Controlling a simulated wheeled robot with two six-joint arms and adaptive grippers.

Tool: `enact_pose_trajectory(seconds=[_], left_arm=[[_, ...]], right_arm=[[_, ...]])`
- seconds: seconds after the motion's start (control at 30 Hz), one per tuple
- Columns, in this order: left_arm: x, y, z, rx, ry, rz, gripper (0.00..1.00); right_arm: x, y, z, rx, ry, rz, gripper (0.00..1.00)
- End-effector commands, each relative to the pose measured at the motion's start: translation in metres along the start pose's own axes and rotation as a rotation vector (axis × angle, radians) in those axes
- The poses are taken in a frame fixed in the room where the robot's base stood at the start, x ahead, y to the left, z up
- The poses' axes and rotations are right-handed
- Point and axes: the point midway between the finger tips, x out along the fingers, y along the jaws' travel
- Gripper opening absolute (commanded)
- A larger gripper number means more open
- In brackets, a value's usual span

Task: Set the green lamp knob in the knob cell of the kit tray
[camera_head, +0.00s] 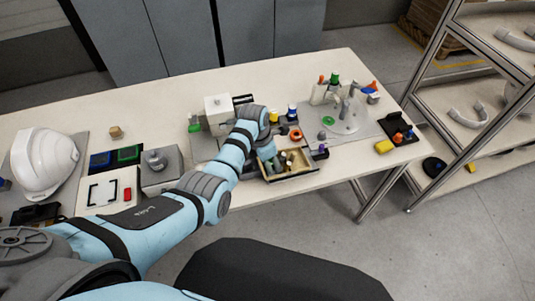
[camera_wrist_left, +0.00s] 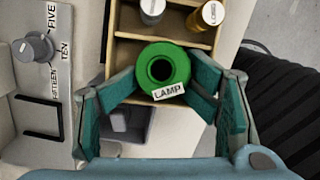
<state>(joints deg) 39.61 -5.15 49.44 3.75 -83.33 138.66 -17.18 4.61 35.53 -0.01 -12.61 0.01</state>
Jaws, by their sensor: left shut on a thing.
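My left gripper (camera_wrist_left: 160,88) is shut on the green lamp knob (camera_wrist_left: 162,66), a round green piece with a dark hollow centre and a white LAMP label. In the left wrist view the knob is over the wooden kit tray (camera_wrist_left: 122,54); I cannot tell whether it touches the tray. The tray also shows in the head view (camera_head: 293,177), at the table's front edge under my left wrist. My wrist hides the held knob in the head view.
A panel with a grey dial (camera_wrist_left: 34,48) marked FIVE, TEN, FIFTEEN stands left of the tray in the wrist view. A white helmet (camera_head: 42,160) lies at the far left. A round stand (camera_head: 345,118) with upright parts and a yellow block (camera_head: 384,146) are to the right.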

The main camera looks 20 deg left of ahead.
Motion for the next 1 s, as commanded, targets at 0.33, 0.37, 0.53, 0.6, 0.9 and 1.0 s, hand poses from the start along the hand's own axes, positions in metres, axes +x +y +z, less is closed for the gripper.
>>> enact_pose_trajectory(seconds=[0.33,0.37,0.53,0.6,0.9,1.0], left_arm=[[-0.079,0.000,0.004,0.003,-0.006,0.004,0.43],[-0.087,0.001,0.005,0.003,-0.006,0.005,0.43],[-0.122,0.001,0.004,0.003,-0.007,0.004,0.43],[-0.128,0.000,0.004,0.003,-0.005,0.004,0.43],[-0.130,0.000,0.004,0.003,-0.005,0.004,0.43],[-0.130,0.001,0.004,0.003,-0.005,0.004,0.43]], right_arm=[[-0.033,0.002,-0.003,0.000,0.000,-0.001,0.00],[-0.034,0.002,-0.003,0.000,0.000,-0.001,0.00],[-0.039,0.002,-0.004,0.000,0.000,-0.001,0.00],[-0.040,0.002,-0.004,0.000,0.000,-0.001,0.00],[-0.039,0.002,-0.004,0.000,0.000,-0.001,0.00],[-0.039,0.002,-0.004,0.000,0.000,-0.001,0.00]])
